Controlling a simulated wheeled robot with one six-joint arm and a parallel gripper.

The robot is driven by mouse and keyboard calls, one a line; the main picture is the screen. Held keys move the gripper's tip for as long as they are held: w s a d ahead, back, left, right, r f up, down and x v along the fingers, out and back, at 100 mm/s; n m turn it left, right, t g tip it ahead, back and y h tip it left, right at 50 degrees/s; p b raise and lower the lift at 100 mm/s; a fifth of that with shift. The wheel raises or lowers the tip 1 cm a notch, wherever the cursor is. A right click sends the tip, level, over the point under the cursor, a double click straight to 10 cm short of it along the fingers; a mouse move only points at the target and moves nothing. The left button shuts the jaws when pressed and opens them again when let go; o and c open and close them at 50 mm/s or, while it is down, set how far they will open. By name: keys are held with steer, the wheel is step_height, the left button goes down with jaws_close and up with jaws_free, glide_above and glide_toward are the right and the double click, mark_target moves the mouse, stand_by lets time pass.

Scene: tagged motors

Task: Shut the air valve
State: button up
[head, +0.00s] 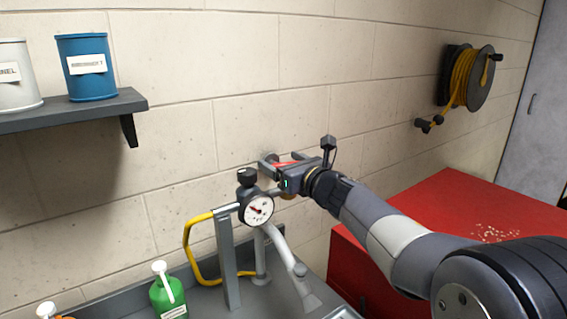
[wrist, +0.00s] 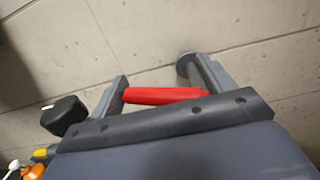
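The valve's red lever (wrist: 165,96) lies crosswise between the two fingers of my gripper (wrist: 168,88) in the wrist view. The fingers are wide apart, and I cannot tell whether they touch the lever's ends. In the head view my gripper (head: 285,162) is close to the wall, and a bit of the red lever (head: 284,163) shows between its fingers. A grey round pipe end (wrist: 187,64) meets the wall near the right finger. The valve body is mostly hidden by my gripper.
A dial gauge (head: 258,208) with a black knob (head: 247,176) stands just left of my gripper. Below are a yellow hose (head: 188,245), a grey post (head: 228,262) and a green bottle (head: 168,297). A red cabinet (head: 440,200) is at right, and a shelf (head: 75,112) at upper left.

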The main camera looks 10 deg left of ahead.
steer(key=c, duration=0.4)
steer(key=shift+f+t+h+b, duration=0.3)
steer(key=shift+t+b, duration=0.1)
steer(key=shift+b, duration=0.65)
steer(key=m+t+h+b, duration=0.1)
steer(key=b, duration=0.2)
steer(key=m+t+h+b, duration=0.1)
steer(key=m+h+b, duration=0.1)
steer(key=b, duration=0.1)
steer(key=shift+w+d+t+h, duration=0.1)
steer(key=shift+w+t+h, duration=0.05)
steer(key=shift+t+h, duration=0.15)
steer(key=shift+w+d+r+m+t+h+b, duration=0.15)
steer(key=shift+m+t+h+b, duration=0.25)
steer(key=shift+m+h+b, duration=0.35)
steer(key=shift+r, duration=0.1)
steer(key=shift+c, duration=0.2)
steer(key=o, duration=1)
steer(key=shift+o, duration=0.2)
